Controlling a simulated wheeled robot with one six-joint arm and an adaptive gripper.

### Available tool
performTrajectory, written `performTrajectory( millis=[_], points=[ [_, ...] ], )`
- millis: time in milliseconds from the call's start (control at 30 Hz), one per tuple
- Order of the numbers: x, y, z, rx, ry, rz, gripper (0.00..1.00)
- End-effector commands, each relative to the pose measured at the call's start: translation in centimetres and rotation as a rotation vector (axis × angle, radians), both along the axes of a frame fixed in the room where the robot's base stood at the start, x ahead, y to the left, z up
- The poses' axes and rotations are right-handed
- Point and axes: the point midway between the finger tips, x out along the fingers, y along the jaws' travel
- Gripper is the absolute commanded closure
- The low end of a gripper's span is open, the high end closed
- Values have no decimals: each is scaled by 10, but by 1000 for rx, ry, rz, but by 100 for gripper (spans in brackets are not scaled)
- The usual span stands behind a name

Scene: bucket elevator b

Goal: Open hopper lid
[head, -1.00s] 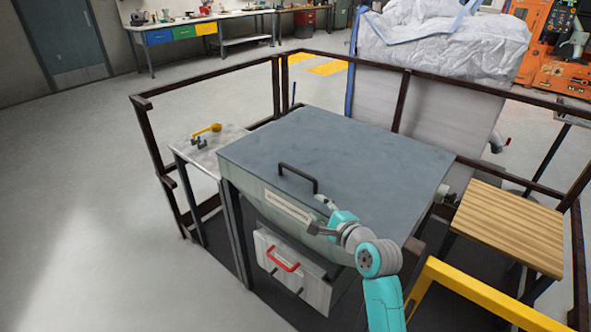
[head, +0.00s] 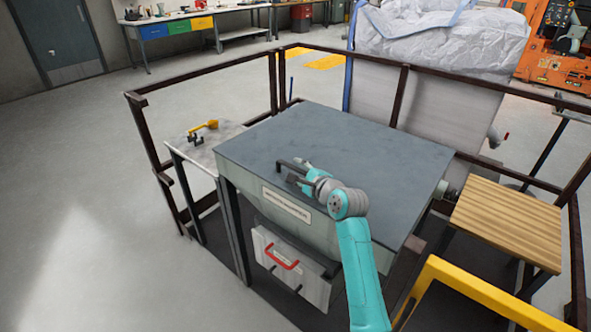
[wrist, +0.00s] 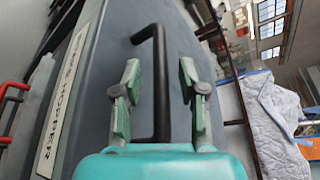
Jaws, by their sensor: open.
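The hopper lid (head: 345,140) is a flat dark grey panel, lying closed on top of the hopper. A black bar handle (head: 287,163) stands near its front edge. In the wrist view the handle (wrist: 161,85) runs between the two fingers of my gripper (wrist: 155,100), with gaps visible on both sides. In the head view my gripper (head: 299,177) is at the handle, and my arm partly hides the handle's right end. My gripper is open and holds nothing.
Below the lid is a front drawer with a red handle (head: 282,258). A small side table (head: 225,132) with a yellow scoop (head: 207,126) stands left. A brown railing (head: 195,86) surrounds the hopper. A wooden-topped stand (head: 507,222) and yellow rail (head: 480,287) are at right.

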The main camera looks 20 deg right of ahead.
Motion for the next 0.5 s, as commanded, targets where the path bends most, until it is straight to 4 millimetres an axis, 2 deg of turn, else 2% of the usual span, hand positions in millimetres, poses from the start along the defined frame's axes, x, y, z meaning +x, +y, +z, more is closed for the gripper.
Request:
performTrajectory(
  millis=[200,467,500],
  points=[
    [14,4,-3,0,0,-1,59],
    [15,4,-3,-1,-1,-1,59],
    [15,4,-3,-1,-1,-1,61]
  ],
)
